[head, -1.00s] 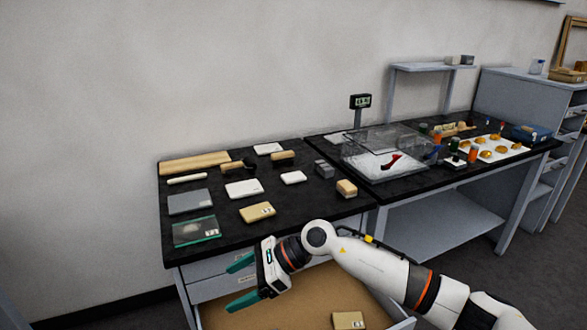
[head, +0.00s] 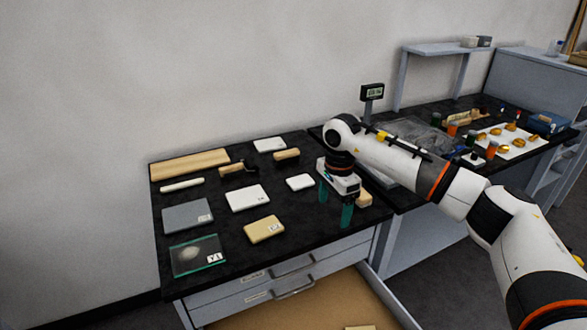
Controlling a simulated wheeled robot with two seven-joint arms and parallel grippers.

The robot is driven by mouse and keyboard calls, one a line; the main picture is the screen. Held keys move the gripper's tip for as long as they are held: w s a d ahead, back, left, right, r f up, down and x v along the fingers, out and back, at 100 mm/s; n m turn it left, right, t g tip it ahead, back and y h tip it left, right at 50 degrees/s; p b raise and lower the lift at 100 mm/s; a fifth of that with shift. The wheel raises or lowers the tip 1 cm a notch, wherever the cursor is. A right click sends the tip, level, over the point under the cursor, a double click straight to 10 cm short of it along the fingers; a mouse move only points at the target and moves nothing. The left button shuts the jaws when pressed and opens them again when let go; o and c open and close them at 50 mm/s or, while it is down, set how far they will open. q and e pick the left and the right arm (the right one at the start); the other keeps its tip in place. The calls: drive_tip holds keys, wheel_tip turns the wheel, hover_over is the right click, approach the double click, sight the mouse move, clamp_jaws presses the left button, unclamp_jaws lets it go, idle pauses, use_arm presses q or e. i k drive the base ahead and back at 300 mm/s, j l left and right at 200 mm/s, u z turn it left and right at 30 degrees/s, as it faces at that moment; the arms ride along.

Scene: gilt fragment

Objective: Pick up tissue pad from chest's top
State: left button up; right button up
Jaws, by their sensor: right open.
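The chest (head: 215,262) has a black top and drawers in its front. Several flat pads lie on the top; I cannot tell for sure which is the tissue pad. A white labelled pad (head: 248,197) lies near the middle, a small white pad (head: 300,182) to its right, and another white one (head: 269,145) at the back. My right gripper (head: 335,212) points down over the right part of the top, open, its green fingers apart with nothing seen between them. It is right of the small white pad and partly hides a tan block (head: 364,199). My left gripper is not in view.
A tan pad (head: 264,229), a grey pad (head: 187,216) and a glass plate (head: 198,255) lie toward the front and left. Wooden-handled brushes (head: 286,155) and a long wooden board (head: 189,164) lie behind. The bottom drawer (head: 300,306) stands open.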

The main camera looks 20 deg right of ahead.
sight(303, 181)
drive_tip(key=i, duration=0.95)
